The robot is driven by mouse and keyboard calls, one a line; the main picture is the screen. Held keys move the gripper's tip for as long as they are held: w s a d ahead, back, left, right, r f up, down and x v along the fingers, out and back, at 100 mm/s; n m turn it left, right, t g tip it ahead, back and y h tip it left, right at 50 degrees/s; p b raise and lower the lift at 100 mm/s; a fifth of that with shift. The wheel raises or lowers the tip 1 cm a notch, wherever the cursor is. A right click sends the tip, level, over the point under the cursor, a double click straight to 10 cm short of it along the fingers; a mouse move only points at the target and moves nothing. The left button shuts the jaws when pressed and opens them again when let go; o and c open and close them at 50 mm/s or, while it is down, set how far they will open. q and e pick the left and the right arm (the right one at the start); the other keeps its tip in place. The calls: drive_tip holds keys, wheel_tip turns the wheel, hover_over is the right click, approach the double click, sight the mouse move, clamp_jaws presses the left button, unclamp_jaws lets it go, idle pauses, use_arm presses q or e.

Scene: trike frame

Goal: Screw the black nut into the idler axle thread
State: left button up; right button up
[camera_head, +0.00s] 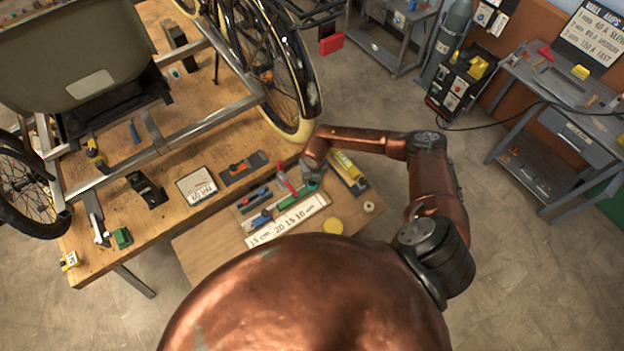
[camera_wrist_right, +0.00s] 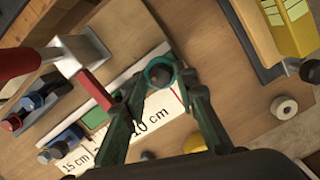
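My right gripper (camera_head: 312,172) is low over the near wooden bench, reaching in from the right. In the right wrist view its dark green fingers (camera_wrist_right: 161,80) slant towards each other. A small teal ring with a dark round centre (camera_wrist_right: 160,73) shows between the fingertips; contact with them is unclear, and I cannot tell whether it is the black nut. The trike frame (camera_head: 205,128) rests on the larger bench at the upper left. I cannot make out the idler axle thread. My left gripper is not in view.
Under the right gripper lie a measuring strip (camera_head: 287,221) and hand tools, including a red-handled one (camera_wrist_right: 20,62). A yellow box (camera_head: 345,165) stands beside it, with a pale roll (camera_head: 369,206) nearby. The trike's wheel (camera_head: 283,85) stands close to the right forearm.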

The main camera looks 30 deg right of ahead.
drive_tip(key=n, duration=0.5)
drive_tip(key=shift+d+y, duration=0.15)
drive_tip(key=shift+y, duration=0.15)
drive_tip(key=n, duration=0.5)
drive_tip(key=shift+y, duration=0.4)
drive_tip(key=shift+c, duration=0.7)
drive_tip(key=c, duration=0.5)
drive_tip(key=m, duration=0.5)
drive_tip(key=shift+m+h, duration=0.4)
drive_tip(key=m+h, duration=0.1)
drive_tip(key=m, duration=0.5)
drive_tip(key=o, duration=0.6)
drive_tip(key=shift+o, duration=0.2)
